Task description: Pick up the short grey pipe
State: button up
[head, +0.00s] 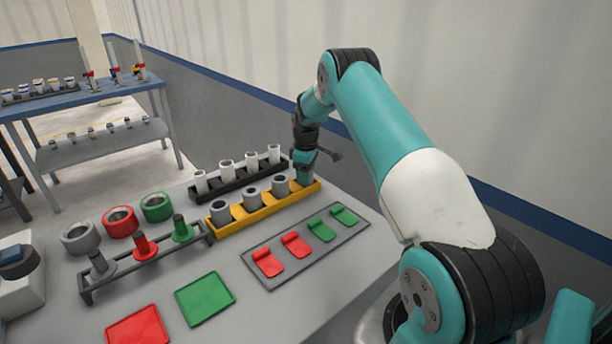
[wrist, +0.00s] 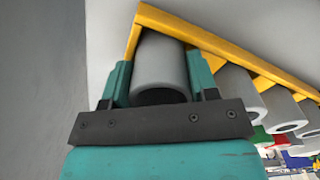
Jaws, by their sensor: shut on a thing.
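My gripper (head: 304,178) is at the right end of the yellow rack (head: 262,213) in the head view. In the wrist view, its two teal fingers (wrist: 160,88) are shut on either side of a short grey pipe (wrist: 162,62). This pipe is at the end corner of the yellow rack (wrist: 208,38), and I cannot tell whether it is raised from its place. The head view hides the held pipe behind the gripper. Three other short grey pipes (head: 251,200) stand upright in the same rack, to the left of my gripper.
A black rack (head: 232,185) with several white pipes stands just behind the yellow one. A grey tray (head: 333,248) with red and green pieces lies in front. Red and green rings (head: 120,222), a peg rack (head: 150,262) and flat red and green mats (head: 205,298) are at left.

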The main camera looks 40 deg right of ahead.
notch_tip(320, 180, up, 20)
jog(key=b, duration=0.1)
jog(key=shift+b, duration=0.3)
dwell(0.7)
